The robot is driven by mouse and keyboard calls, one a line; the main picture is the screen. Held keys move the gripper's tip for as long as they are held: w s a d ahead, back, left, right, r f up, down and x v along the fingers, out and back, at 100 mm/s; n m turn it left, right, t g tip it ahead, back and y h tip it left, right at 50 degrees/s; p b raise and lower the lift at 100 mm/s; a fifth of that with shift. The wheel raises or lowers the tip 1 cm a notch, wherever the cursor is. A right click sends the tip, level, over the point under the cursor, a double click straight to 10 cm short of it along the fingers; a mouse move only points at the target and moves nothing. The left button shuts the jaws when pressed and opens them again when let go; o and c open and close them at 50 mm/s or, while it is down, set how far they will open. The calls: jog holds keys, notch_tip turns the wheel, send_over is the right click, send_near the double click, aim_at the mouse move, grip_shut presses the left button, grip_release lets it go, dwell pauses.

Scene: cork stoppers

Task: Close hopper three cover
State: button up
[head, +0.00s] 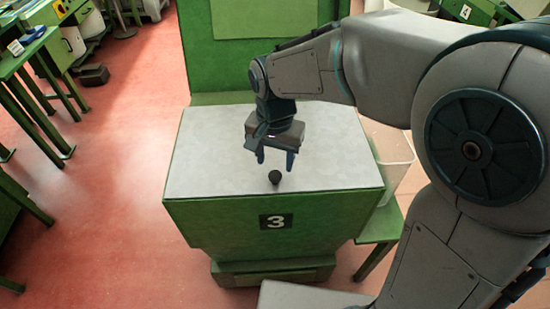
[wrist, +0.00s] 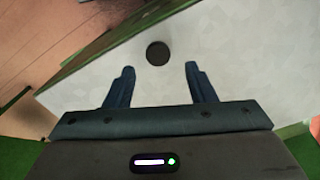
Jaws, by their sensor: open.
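The green hopper (head: 200,218) bears a number 3 plate (head: 277,222) on its front. Its pale grey cover (head: 205,150) lies flat across the top, and no gap shows from here. A round black knob (head: 275,177) stands on the cover near the front edge; it also shows in the wrist view (wrist: 158,53). My gripper (head: 276,160) points down over the cover, just behind and above the knob. Its two blue fingers are apart and empty. In the wrist view the knob lies just beyond the fingertips (wrist: 160,72), not between them.
A tall green panel (head: 235,75) rises behind the hopper. A translucent bin (head: 392,160) stands at its right on a green stand (head: 380,232). Green tables (head: 35,55) stand at the left, with a dark block (head: 94,75) on the floor. The red floor (head: 120,170) left of the hopper is clear.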

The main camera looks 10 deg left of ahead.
jog(key=shift+f, duration=0.45)
jog(key=shift+c, duration=0.3)
grip_shut()
dwell(0.9)
jog(key=shift+o, duration=0.3)
grip_release()
jog(key=shift+r, duration=0.1)
notch_tip(320, 180, up, 14)
jog(key=shift+f, duration=0.2)
